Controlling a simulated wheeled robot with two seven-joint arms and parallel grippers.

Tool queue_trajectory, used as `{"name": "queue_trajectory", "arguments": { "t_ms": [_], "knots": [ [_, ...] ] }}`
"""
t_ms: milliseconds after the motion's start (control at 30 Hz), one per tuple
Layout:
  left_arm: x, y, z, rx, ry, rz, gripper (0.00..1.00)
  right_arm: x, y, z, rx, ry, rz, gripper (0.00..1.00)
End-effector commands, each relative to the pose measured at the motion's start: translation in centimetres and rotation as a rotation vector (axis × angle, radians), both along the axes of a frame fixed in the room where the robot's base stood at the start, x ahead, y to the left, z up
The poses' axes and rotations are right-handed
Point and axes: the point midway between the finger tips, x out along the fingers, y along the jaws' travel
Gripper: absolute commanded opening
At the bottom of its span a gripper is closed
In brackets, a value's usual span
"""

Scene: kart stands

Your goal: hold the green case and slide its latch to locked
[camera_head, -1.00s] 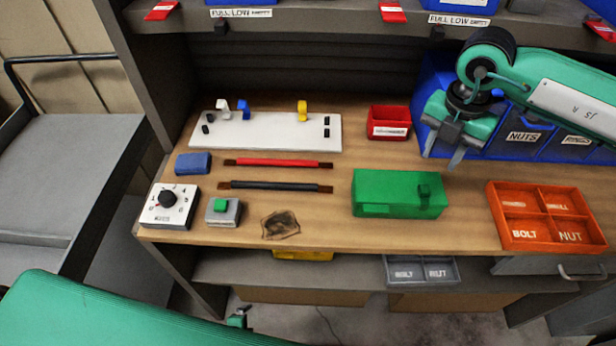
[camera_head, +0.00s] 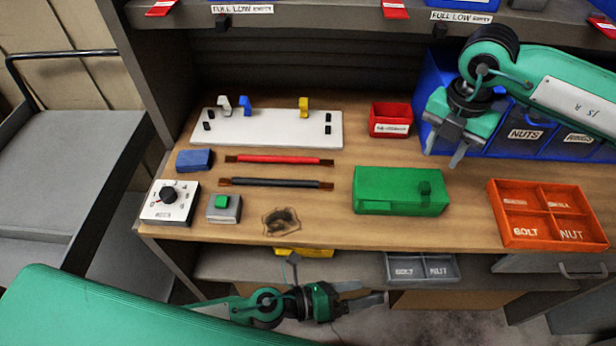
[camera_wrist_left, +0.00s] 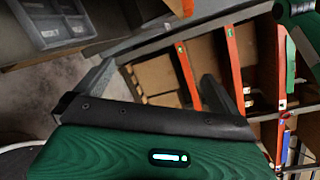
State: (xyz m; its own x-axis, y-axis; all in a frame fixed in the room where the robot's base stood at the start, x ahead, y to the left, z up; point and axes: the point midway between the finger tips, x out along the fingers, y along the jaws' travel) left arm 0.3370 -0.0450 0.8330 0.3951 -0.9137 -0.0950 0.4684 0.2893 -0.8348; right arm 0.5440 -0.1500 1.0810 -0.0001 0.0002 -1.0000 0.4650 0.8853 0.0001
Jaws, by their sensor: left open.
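The green case (camera_head: 392,194) lies on the workbench, right of its middle. A small darker green block (camera_head: 424,188), which looks like its latch, sits near the right end of the case; I cannot tell its lock position. My left gripper (camera_head: 373,291) is open and empty, below and in front of the bench edge, lower in the picture than the case. In the left wrist view its two fingers (camera_wrist_left: 158,72) stand apart with nothing between them. My right gripper (camera_head: 443,159) is open and empty above the bench, beyond the case's right end and not touching it.
An orange divided tray (camera_head: 495,217) stands right of the case, a red bin (camera_head: 390,120) behind it. Red (camera_head: 285,162) and black (camera_head: 282,183) rods lie to its left. The bench front edge and lower shelf (camera_head: 350,266) are near my left gripper.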

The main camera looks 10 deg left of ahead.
Motion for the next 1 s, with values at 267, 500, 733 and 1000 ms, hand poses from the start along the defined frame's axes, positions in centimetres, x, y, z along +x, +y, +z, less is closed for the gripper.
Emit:
{"name": "queue_trajectory", "arguments": {
  "t_ms": [267, 500, 733, 1000],
  "knots": [
    [3.2, -2.4, 16.4, -0.222, -0.314, -0.156, 1.0, 0.0, 0.0, 0.0, 0.0, 0.0, 0.0, 0.36],
    [7.9, 2.5, 21.0, -0.204, -0.68, -0.166, 1.0, 0.0, 0.0, 0.0, 0.0, 0.0, 0.0, 0.36],
    [11.5, 7.0, 23.1, -0.118, -0.97, -0.194, 1.0, 0.0, 0.0, 0.0, 0.0, 0.0, 0.0, 0.36],
    [13.9, 8.2, 18.8, 0.138, -0.964, -0.361, 1.0, 0.0, 0.0, 0.0, 0.0, 0.0, 0.0, 0.36]
  ]
}}
